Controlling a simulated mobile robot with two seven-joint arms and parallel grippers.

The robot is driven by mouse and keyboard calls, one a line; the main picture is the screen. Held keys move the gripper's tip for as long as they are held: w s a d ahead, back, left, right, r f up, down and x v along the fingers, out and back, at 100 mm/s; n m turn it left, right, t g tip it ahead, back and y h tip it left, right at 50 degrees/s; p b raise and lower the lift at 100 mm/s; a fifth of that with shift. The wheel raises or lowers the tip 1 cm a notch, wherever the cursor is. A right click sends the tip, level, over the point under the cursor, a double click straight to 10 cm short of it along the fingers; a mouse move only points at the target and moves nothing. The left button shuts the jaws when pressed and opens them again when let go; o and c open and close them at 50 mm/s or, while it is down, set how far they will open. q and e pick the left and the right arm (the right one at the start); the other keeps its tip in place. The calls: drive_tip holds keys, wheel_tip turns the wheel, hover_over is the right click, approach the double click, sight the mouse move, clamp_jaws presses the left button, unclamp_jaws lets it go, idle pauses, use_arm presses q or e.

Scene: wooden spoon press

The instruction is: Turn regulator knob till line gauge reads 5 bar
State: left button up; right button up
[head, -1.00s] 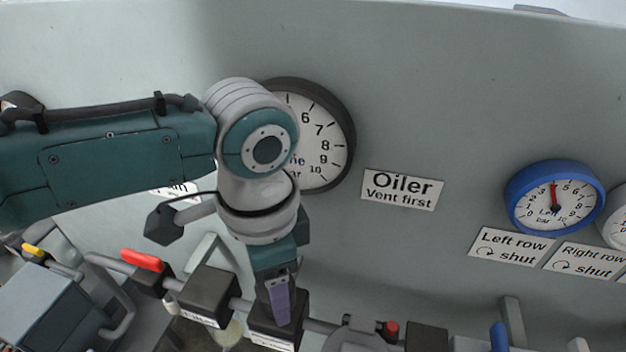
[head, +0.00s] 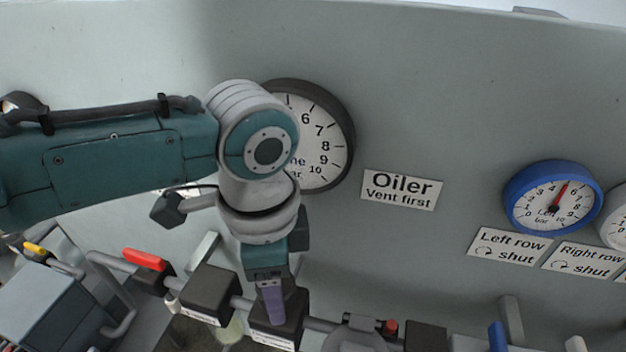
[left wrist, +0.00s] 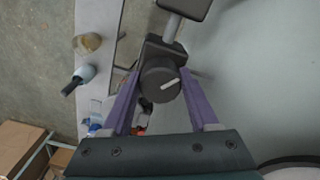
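The regulator knob (left wrist: 160,82) is a round dark knob with a white pointer mark, in the left wrist view. My left gripper (left wrist: 160,74) has its two purple fingers at opposite sides of the knob, apparently touching it. In the head view my left gripper (head: 270,305) reaches down at a black block on the pipe, and the knob is hidden there. The line gauge (head: 328,140) is the large dark-rimmed dial. My arm covers its left part and its needle; only 6 to 10 can be read. My right gripper is not in view.
A blue-rimmed left row gauge (head: 553,198) has its red needle up and right, roughly between 5 and 6. An oiler label (head: 401,190) is on the wall. A red-handled valve (head: 143,260) and a blue handle (head: 498,337) lie along the pipe.

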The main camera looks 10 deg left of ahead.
use_arm(q)
drive_tip(key=o, duration=0.4)
drive_tip(key=shift+r, duration=0.1)
wheel_tip(320, 180, up, 10)
drive_tip(key=shift+f, duration=0.1)
idle(0.4)
